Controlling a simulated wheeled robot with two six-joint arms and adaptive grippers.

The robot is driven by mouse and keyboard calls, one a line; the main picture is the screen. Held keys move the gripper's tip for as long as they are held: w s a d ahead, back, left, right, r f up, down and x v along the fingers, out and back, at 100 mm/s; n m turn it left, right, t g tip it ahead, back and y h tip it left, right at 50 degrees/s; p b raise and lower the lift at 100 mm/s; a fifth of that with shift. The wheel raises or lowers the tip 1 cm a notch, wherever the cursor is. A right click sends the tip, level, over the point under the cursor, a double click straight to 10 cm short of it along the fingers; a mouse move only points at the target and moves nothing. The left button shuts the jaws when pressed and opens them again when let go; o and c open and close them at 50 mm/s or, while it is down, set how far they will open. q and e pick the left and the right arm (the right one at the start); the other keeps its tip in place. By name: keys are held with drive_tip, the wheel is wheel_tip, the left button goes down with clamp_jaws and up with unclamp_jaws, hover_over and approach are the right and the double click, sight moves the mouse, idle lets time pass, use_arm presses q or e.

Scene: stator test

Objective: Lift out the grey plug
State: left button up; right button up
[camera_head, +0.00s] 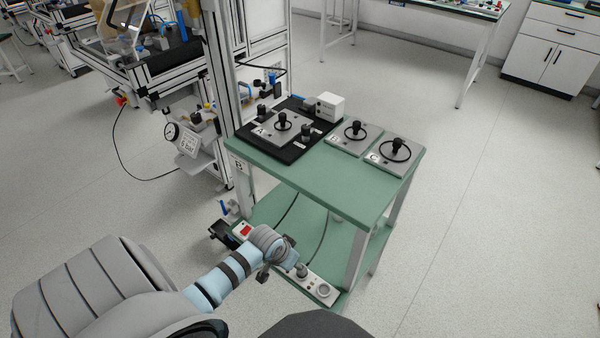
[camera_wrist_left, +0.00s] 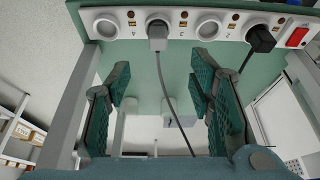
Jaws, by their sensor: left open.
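The grey plug (camera_wrist_left: 157,36) sits in a socket of the white power strip (camera_wrist_left: 120,20), with its grey cord hanging down. In the head view a plug that looks like the grey plug (camera_head: 301,270) stands in the strip (camera_head: 323,291), just right of my gripper. My left gripper (camera_wrist_left: 158,85) is open and empty. Its fingers lie to either side of the plug's cord in the wrist view, short of the plug and not touching it. In the head view my left gripper (camera_head: 277,258) is over the lower shelf, hiding part of the strip. My right gripper is not in view.
A black plug (camera_wrist_left: 262,39) sits in another socket, near the red switch (camera_wrist_left: 298,38). The strip lies on the front of the green lower shelf (camera_head: 340,245). The green tabletop (camera_head: 350,195) above carries several grey plates with black knobs. Open floor lies to the right.

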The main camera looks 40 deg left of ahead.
use_arm(q)
drive_tip(key=b+x, duration=0.2)
drive_tip(key=x, duration=0.1)
drive_tip(key=w+b+x, duration=0.1)
drive_tip(key=b+x, duration=0.2)
drive_tip(key=x, duration=0.1)
drive_tip(key=shift+w+d+r, duration=0.1)
drive_tip(key=shift+d+r, duration=0.05)
drive_tip(key=shift+d, duration=0.05)
drive_tip(key=b+x, duration=0.2)
drive_tip(key=s+b+x, duration=0.1)
drive_tip(key=b+x, duration=0.1)
drive_tip(key=x, duration=0.1)
drive_tip(key=shift+f, duration=0.35)
drive_tip(key=shift+w+f, duration=0.1)
drive_tip(key=shift+c, duration=0.2)
clamp_jaws()
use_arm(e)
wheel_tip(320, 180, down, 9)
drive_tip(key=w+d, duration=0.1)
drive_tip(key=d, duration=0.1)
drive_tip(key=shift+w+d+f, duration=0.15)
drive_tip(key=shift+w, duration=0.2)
use_arm(q)
drive_tip(key=shift+r, duration=0.25)
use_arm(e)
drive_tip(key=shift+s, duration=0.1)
